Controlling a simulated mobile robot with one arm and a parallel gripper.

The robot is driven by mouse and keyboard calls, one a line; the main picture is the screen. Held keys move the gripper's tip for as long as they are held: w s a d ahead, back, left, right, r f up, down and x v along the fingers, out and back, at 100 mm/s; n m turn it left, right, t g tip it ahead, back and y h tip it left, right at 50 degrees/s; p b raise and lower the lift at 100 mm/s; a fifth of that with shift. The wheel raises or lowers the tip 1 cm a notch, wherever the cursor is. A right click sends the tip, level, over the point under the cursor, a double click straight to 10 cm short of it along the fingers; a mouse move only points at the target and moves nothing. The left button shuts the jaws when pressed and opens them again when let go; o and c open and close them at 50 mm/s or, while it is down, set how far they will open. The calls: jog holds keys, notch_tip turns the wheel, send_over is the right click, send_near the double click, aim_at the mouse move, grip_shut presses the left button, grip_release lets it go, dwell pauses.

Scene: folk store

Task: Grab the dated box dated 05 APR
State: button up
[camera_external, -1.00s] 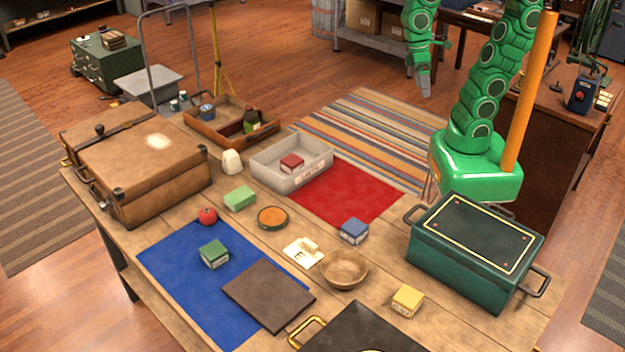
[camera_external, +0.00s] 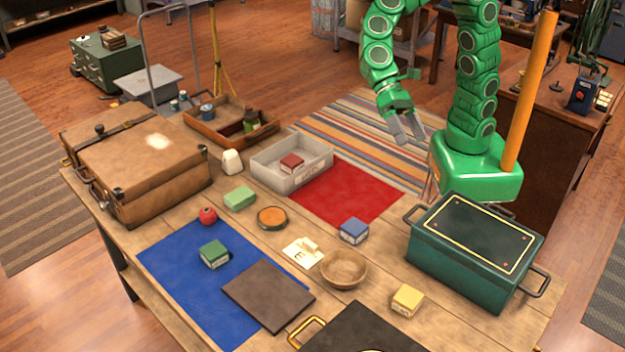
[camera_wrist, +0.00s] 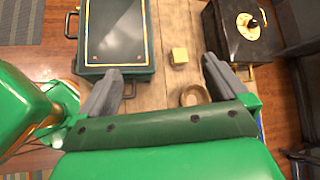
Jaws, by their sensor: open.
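Several small boxes with pale label sides stand on the table: a blue box (camera_external: 354,231), a yellow box (camera_external: 407,301), a green box (camera_external: 214,254) on the blue mat, and a red box (camera_external: 291,163) inside the grey tray (camera_external: 262,175). Their dates are too small to read, so I cannot tell which one is 05 APR. My gripper (camera_external: 411,130) is open and empty, raised above the far right side of the table. In the wrist view my gripper (camera_wrist: 160,85) has its fingers wide apart, with the yellow box (camera_wrist: 179,56) visible beyond them.
A dark green chest (camera_external: 465,262) stands at the right and a brown suitcase (camera_external: 140,170) at the left. A wooden bowl (camera_external: 344,270), a dark board (camera_external: 268,295) and a black box (camera_external: 365,332) occupy the front.

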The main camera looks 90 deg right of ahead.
jog(key=w+a+f+m+g+y, duration=0.1)
jog(key=w+a+m+y, duration=0.15)
jog(key=a, duration=0.65)
jog(key=w+a+f+m+y, duration=0.1)
jog(key=a+m, duration=0.2)
jog(key=a, duration=0.6)
send_near(404, 290)
jog(key=x, duration=0.4)
jog(key=shift+a+f, duration=0.3)
jog(key=shift+f, duration=0.05)
jog(key=shift+x, duration=3.8)
jog(key=shift+s+r, duration=0.1)
jog(key=shift+s, duration=0.05)
jog(key=c, duration=0.9)
jog(key=shift+r, duration=0.1)
